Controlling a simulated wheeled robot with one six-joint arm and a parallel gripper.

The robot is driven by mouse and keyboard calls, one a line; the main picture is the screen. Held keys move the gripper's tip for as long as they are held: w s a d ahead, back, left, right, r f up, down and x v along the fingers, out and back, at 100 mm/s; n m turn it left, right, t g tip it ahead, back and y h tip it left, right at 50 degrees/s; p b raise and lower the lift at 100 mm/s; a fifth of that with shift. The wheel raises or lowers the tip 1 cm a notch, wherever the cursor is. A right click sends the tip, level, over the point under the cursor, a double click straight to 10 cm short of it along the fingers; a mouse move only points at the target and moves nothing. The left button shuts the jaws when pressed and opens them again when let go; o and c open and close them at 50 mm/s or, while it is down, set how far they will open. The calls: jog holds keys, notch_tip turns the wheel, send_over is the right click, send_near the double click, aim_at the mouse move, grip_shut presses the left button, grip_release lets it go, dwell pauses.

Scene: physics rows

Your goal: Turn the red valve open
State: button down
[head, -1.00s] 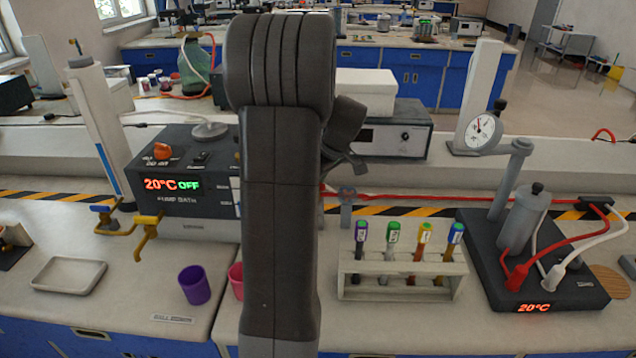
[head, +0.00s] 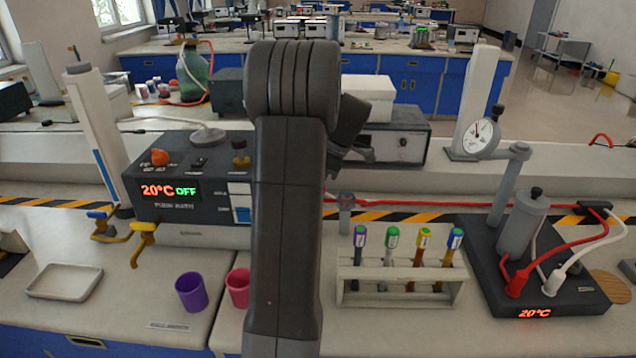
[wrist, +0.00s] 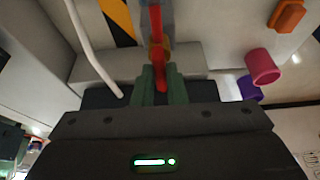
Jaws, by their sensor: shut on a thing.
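In the wrist view, my gripper (wrist: 160,85) has its two greenish fingers closed around a red bar, which looks like the handle of the red valve (wrist: 162,74). The red part runs on upward in that picture, past a small yellow-orange piece. The valve's body is mostly hidden by the fingers and the red part. In the head view my own arm covers the gripper and the valve. The pump bath (head: 188,215) left of my arm displays 20°C and a green OFF.
A purple cup (head: 191,292) and a pink cup (head: 238,288) stand just left of my arm. A rack of tubes (head: 400,277) stands to the right, then a dark-based apparatus (head: 560,290) with red and white hoses. Blue and yellow taps (head: 143,240) project at the left.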

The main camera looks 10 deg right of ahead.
dwell(0.4)
jog(key=c, duration=1.5)
grip_release()
jog(key=shift+o, duration=0.2)
jog(key=shift+r, duration=0.1)
jog(key=v, duration=1.3)
jog(key=shift+r, duration=0.3)
jog(key=shift+d+f, duration=0.1)
jog(key=x, duration=1.3)
jog(key=shift+f, duration=0.3)
